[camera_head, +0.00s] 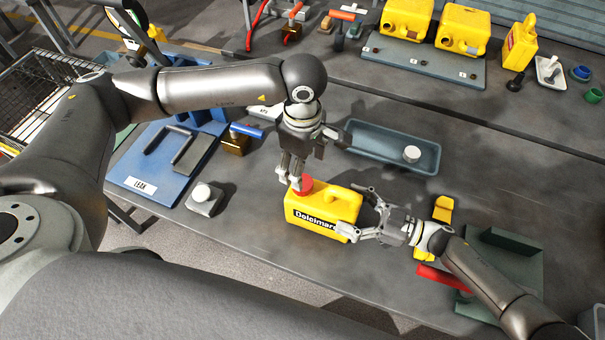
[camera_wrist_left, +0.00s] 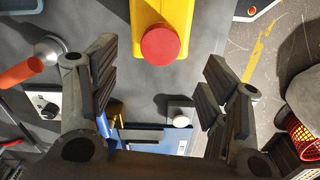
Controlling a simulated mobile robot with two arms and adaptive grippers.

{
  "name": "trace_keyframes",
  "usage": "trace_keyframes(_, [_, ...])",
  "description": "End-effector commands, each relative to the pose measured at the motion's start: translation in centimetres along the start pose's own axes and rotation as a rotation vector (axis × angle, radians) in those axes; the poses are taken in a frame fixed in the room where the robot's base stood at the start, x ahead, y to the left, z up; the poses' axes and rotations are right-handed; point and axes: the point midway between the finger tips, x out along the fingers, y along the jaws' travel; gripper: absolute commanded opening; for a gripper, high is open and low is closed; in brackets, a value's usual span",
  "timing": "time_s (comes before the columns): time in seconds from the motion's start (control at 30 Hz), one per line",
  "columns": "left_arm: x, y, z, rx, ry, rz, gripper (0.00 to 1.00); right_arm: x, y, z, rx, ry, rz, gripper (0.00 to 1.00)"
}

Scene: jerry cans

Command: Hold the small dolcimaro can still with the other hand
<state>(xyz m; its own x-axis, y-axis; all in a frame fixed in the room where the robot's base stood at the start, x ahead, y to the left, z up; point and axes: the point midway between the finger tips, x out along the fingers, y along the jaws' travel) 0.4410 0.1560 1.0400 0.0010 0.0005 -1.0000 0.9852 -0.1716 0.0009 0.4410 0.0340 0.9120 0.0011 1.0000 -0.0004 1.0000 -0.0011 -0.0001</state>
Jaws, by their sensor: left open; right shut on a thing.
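My right gripper (camera_head: 364,214) is shut on the can's right end. My left gripper (camera_head: 293,181) is right by the cap at the left end. In the left wrist view its fingers (camera_wrist_left: 160,92) are spread open, with the cap ahead and nothing between them.
A blue-grey tray (camera_head: 365,160) with a white round piece is behind the can. A blue tray marked LEAN (camera_head: 140,187) and a small block with a white knob (camera_head: 204,199) are left. A green holder with a red bar (camera_head: 440,278) is right. Yellow cans (camera_head: 462,30) stand at the back.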

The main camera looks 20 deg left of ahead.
Motion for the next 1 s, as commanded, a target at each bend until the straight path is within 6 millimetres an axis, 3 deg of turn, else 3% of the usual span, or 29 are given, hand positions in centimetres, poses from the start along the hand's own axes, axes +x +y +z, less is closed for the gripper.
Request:
trace_keyframes(0.1, [-2.4,0.1,0.0,0.001,0.0,0.003,0.7,0.0,0.0,0.0,0.0,-0.001,0.0,0.13])
trace_keyframes(0.23, [-4.1,0.1,0.0,-0.001,0.0,0.002,0.7,0.0,0.0,0.0,0.0,0.0,0.0,0.13])
trace_keyframes(0.63, [-5.0,0.0,0.0,0.0,0.0,-0.001,0.7,0.0,0.0,0.0,0.0,0.0,0.0,0.13])
trace_keyframes(0.67, [-5.0,0.0,0.0,0.0,0.0,-0.001,0.7,0.0,0.0,0.0,0.0,0.0,0.0,0.81])
trace_keyframes(0.8, [-5.0,0.0,0.0,0.0,0.0,-0.001,0.7,0.0,0.0,0.0,0.0,0.0,0.0,0.99])
trace_keyframes(1.0, [-5.0,0.0,0.0,0.0,0.0,-0.001,0.7,0.0,0.0,0.0,0.0,0.0,0.0,1.0])
